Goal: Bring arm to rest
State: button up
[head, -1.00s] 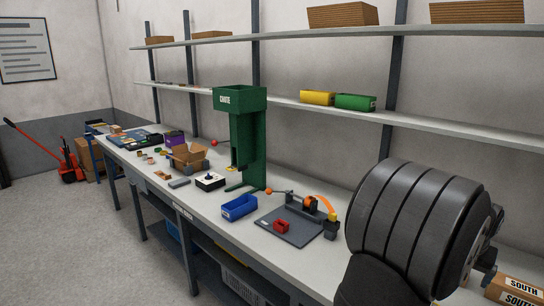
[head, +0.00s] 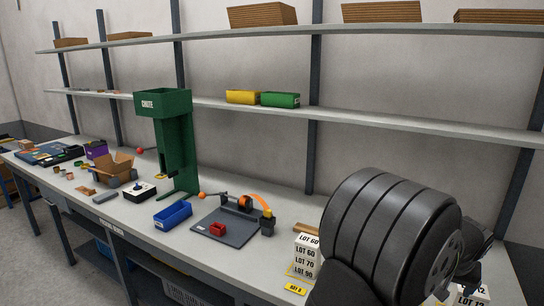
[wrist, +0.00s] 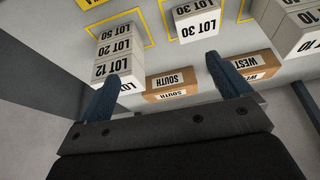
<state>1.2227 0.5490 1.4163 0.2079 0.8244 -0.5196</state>
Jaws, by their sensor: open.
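My gripper (wrist: 166,85) shows in the wrist view with its two blue fingers wide apart and nothing between them. Beyond the fingers lie white lot boxes, a LOT 12 stack (wrist: 118,65) at the left and a LOT 30 box (wrist: 196,18) at the top. A brown SOUTH box (wrist: 172,84) shows between and beyond the fingers. In the head view my dark arm fills the lower right, and the gripper is mostly hidden behind it.
A stack of LOT boxes (head: 306,258) stands just left of my arm. A green chute (head: 176,140), a blue bin (head: 173,215) and a grey plate fixture (head: 225,228) stand further left. Shelves (head: 370,118) run along the wall behind.

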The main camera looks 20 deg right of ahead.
jog(key=w+f, duration=0.2)
jog(key=w, duration=0.1)
jog(key=w+f, duration=0.1)
jog(key=w, duration=0.1)
